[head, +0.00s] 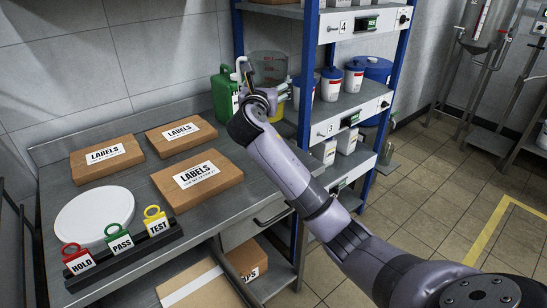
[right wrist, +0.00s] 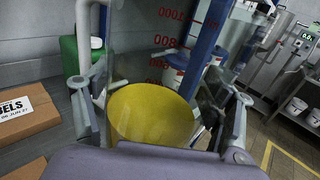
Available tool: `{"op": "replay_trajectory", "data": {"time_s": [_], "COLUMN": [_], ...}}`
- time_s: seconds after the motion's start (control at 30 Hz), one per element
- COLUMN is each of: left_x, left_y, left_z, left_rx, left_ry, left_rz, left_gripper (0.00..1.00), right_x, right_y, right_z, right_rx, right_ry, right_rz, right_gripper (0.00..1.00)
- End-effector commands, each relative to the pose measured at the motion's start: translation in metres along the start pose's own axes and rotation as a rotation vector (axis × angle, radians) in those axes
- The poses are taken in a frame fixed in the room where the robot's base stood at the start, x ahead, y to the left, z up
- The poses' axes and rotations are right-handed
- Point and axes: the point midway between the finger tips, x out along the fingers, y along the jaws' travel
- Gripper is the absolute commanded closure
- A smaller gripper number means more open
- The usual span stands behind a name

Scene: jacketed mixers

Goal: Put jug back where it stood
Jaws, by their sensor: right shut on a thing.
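The jug (head: 268,66) is a clear, greyish vessel at the back right of the steel bench, beside the shelf rack. In the right wrist view the jug (right wrist: 135,50) fills the middle, with red graduation marks on its wall and a yellow content or surface low in it. My right gripper (head: 262,98) is shut on the jug, one finger on each side of it. The jug looks close to upright in the head view. Its underside is hidden by my gripper, so I cannot tell whether it touches the bench. My left gripper is not in view.
A green canister (head: 222,96) stands just left of the jug. The blue rack (head: 306,70) with white and blue tubs is close on its right. Several label boxes (head: 196,178), a white round plate (head: 94,215) and a tag holder (head: 128,250) occupy the bench.

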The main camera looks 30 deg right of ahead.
Motion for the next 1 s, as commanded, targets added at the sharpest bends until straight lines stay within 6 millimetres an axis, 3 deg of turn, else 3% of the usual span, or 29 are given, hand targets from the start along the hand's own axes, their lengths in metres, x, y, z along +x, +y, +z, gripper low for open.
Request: {"op": "replay_trajectory", "data": {"time_s": [0.1,0.23,0.7,1.0], "left_x": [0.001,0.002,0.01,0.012], "left_y": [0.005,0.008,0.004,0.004], "left_z": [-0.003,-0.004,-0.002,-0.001], "left_rx": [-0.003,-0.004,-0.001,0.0], "left_ry": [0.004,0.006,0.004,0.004], "left_rz": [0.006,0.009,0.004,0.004], "left_gripper": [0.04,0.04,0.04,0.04], "right_x": [0.011,0.015,0.015,0.015], "right_y": [-0.006,-0.008,-0.008,-0.008], "right_z": [0.02,0.015,-0.094,-0.122], "right_rx": [0.003,-0.001,-0.002,0.0], "right_ry": [-0.006,-0.003,-0.002,-0.005], "right_rz": [-0.035,-0.048,-0.047,-0.048], "right_gripper": [0.76,0.76,0.76,0.76]}}
